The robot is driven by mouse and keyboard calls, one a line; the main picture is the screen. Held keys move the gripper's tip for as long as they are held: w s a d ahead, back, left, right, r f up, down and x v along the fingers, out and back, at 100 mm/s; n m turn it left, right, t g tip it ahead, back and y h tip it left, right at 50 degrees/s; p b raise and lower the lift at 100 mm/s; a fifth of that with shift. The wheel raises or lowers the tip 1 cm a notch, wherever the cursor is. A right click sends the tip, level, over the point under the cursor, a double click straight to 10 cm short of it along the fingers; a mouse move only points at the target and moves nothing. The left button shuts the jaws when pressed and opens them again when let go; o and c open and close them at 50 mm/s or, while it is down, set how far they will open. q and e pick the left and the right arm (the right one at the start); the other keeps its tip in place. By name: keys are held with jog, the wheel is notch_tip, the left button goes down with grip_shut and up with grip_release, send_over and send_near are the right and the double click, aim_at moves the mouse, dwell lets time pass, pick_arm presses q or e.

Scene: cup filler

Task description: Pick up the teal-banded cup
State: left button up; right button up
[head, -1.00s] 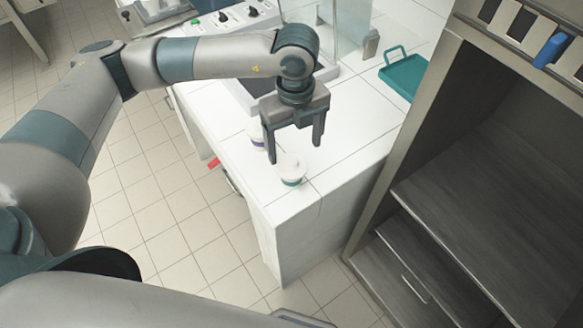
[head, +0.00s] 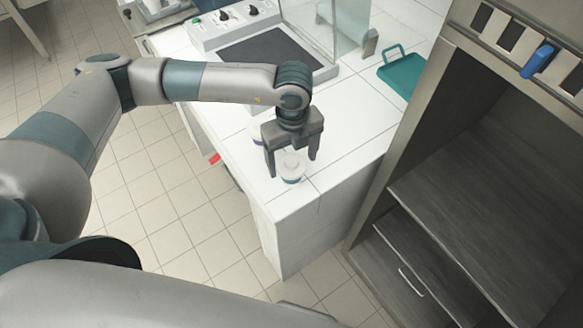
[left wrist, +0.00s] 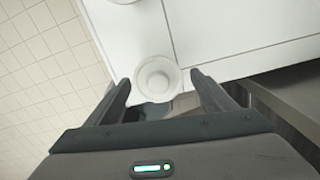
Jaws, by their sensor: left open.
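In the left wrist view the cup (left wrist: 157,77) shows from above, between the fingertips. My left gripper (head: 292,168) is open, pointing down, with one finger on each side of the cup's upper part; whether a finger touches it I cannot tell. It also shows in the left wrist view (left wrist: 157,84). My right gripper is not in view.
A purple-banded cup (head: 257,136) stands just behind, partly hidden by my left gripper. A machine with a dark plate (head: 270,55) and glass panels is at the back. A teal tray (head: 403,75) lies at the back right. A cabinet (head: 480,190) stands to the right.

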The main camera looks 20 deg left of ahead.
pick_arm(q)
jog(key=shift+s+a+f+p, duration=0.1)
jog(key=shift+f+p, duration=0.6)
jog(key=shift+f, duration=0.95)
jog(key=shift+c, duration=0.7)
jog(key=c, duration=1)
